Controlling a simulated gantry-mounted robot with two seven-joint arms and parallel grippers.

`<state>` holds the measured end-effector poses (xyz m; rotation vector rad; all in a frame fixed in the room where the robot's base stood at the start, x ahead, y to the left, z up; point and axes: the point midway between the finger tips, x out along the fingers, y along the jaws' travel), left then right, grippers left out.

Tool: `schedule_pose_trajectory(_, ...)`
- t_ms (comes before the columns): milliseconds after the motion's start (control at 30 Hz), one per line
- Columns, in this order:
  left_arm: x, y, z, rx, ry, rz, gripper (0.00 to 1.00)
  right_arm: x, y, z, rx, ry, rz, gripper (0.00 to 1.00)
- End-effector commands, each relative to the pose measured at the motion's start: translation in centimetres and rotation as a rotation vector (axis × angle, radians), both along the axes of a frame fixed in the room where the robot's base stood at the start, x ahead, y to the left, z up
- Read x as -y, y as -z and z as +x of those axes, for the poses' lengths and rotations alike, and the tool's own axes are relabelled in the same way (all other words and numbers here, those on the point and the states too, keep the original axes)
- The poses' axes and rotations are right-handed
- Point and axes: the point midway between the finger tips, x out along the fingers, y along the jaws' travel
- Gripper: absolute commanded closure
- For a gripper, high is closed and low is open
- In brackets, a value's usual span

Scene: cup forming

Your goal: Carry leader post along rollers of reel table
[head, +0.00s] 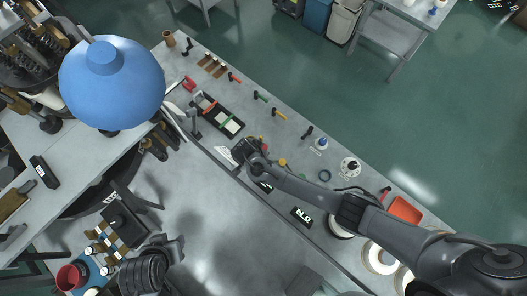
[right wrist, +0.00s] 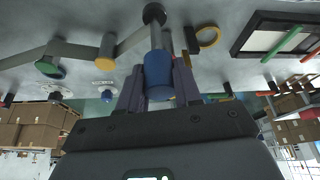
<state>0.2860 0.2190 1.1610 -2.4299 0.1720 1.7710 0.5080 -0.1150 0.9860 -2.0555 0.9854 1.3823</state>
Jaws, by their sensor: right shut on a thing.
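In the right wrist view, my right gripper (right wrist: 158,88) is shut on a blue cylindrical post (right wrist: 158,72), which I take to be the leader post. A grey stem runs from it to a dark round knob near the table surface. In the head view my right gripper (head: 246,152) is over the grey reel table, and the post is hidden beneath it. A yellow roller (right wrist: 107,45) and a green roller (right wrist: 48,68) stand beside the post along a grey strip; the yellow roller (head: 283,162) also shows in the head view. My left arm shows at lower left, but its gripper is unclear.
A blue dome (head: 111,82) covers part of the left. Green floor lies beyond the table.

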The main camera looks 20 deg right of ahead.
Motion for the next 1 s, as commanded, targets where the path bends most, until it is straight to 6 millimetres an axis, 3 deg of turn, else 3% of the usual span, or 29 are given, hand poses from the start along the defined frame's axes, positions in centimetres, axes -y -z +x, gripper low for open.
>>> schedule_pose_trajectory(1000, 0.3, 7.1, 0.0, 0.001, -0.007, -0.011, 0.59, -4.2, 0.3, 8.0, 0.003, 0.001, 0.001, 1.0)
